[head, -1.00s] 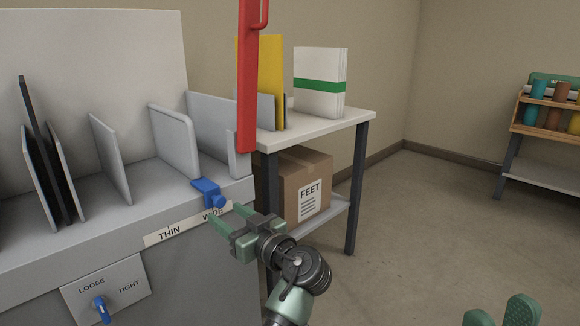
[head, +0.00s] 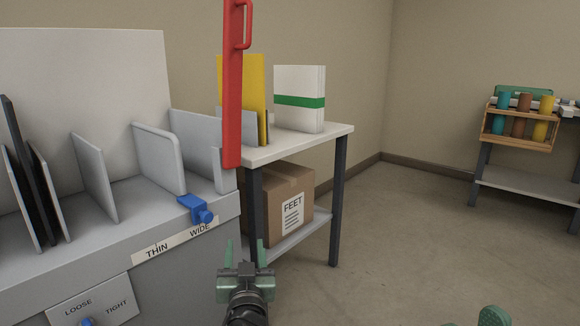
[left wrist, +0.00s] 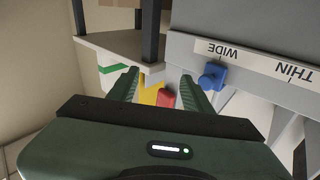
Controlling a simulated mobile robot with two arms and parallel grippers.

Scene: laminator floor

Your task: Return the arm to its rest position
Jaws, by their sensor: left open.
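My left gripper (head: 245,256) is in front of the grey laminator, at the bottom middle of the head view. Its two green fingers are apart and point away from me, with nothing between them. In the left wrist view its fingers (left wrist: 157,90) also stand apart. The blue slider (head: 197,209) sits at the WIDE end of the THIN–WIDE strip, up and left of the gripper and apart from it. It also shows in the left wrist view (left wrist: 211,76). A green piece (head: 493,316) at the bottom right edge may be part of my right gripper; its jaws are not seen.
The grey laminator (head: 185,260) fills the left side, with a red handle (head: 232,95) upright at its right. The floor at right is clear up to a rack (head: 517,130).

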